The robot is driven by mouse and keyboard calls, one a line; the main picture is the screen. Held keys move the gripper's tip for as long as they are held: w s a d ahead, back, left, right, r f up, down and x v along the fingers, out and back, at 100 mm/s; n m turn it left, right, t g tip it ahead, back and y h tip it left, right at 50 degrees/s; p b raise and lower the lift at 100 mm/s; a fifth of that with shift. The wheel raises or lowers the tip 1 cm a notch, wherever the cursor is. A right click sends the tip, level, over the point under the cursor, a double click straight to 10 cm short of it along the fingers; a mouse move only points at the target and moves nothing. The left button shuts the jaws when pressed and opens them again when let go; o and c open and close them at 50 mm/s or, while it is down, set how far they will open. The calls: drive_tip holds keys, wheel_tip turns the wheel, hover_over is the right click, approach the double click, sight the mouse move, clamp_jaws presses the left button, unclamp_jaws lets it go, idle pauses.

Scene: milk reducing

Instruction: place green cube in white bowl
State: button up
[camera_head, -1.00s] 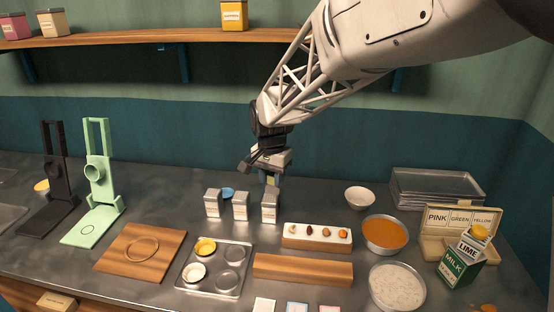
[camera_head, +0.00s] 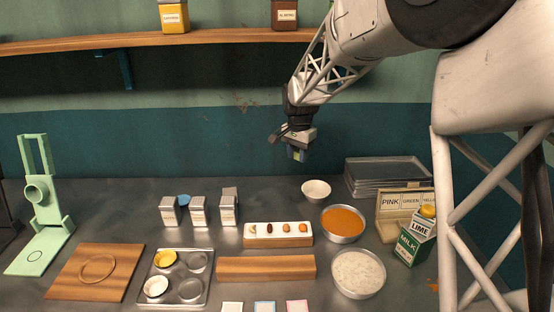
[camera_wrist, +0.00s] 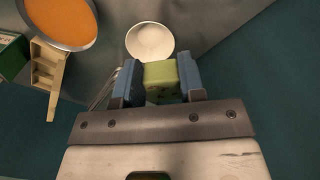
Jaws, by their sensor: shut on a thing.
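My gripper (camera_wrist: 160,82) is shut on the green cube (camera_wrist: 161,80), which sits between its two blue fingers in the wrist view. In the head view my gripper (camera_head: 298,153) hangs in the air, above and a little left of the white bowl; the cube is hard to make out there. The white bowl (camera_head: 316,190) stands on the counter, and looks empty in the wrist view (camera_wrist: 150,38). In the wrist view the bowl lies just beyond the cube, which overlaps its near rim in the picture.
A bowl of orange liquid (camera_head: 343,222) stands in front of the white bowl. Stacked metal trays (camera_head: 386,176) lie to its right. The air around my gripper is clear.

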sight(314, 186)
drive_tip(key=w+d+f+m, duration=0.1)
drive_tip(key=w+d+f, duration=0.1)
drive_tip(key=d+f, duration=0.3)
drive_tip(key=shift+w+d, duration=0.15)
drive_tip(key=shift+d, duration=0.55)
drive_tip(key=shift+f, duration=0.25)
drive_tip(key=shift+f, duration=4.75)
drive_tip(key=o, duration=1)
